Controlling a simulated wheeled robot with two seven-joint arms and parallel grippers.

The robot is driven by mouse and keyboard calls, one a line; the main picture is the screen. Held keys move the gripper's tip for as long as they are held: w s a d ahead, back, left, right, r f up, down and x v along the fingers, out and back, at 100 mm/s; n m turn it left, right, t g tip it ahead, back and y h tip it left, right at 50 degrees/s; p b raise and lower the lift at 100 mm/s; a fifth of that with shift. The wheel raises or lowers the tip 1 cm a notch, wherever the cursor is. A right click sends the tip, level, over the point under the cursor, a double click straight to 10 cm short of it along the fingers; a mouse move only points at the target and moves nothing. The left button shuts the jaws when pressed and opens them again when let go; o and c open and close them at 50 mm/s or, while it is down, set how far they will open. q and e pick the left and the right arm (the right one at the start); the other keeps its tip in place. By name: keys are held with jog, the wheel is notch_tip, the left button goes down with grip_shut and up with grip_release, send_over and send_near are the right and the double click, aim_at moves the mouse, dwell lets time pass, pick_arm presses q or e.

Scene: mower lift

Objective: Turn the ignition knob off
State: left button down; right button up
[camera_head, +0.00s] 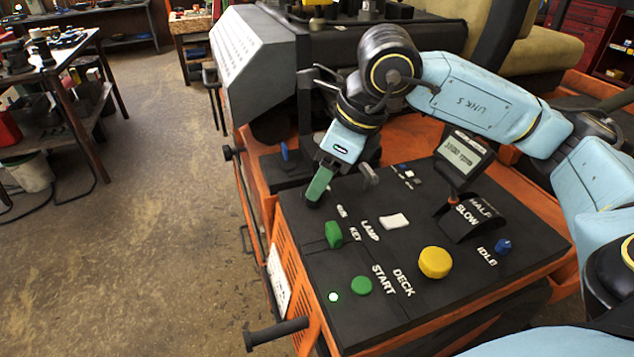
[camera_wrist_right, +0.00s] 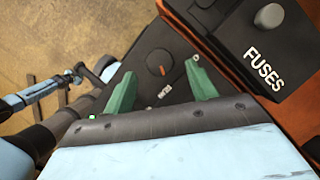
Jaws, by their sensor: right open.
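The ignition knob (camera_wrist_right: 160,62) is a round black dial with an orange mark, seen in the right wrist view beside a small white label that seems to read RUN. My right gripper (camera_wrist_right: 162,88) is open, with one green finger to each side of the knob in that view. I cannot tell whether the fingers touch it. In the head view my right gripper (camera_head: 317,192) points down over the far left part of the black control panel (camera_head: 390,280) and largely hides the knob. My left gripper is not in view.
The panel holds a green key-like knob (camera_head: 333,234), a white lamp switch (camera_head: 395,221), a yellow deck knob (camera_head: 435,262), a green start button (camera_head: 361,285), a blue idle knob (camera_head: 503,246), a throttle lever and a display (camera_head: 462,156). A fuses box (camera_wrist_right: 255,40) stands close by.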

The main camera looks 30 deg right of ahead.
jog(key=shift+x, duration=1.15)
jog(key=shift+w+a+f, duration=0.1)
jog(key=shift+f, duration=0.35)
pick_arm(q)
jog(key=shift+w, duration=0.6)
pick_arm(e)
jog(key=c, duration=1)
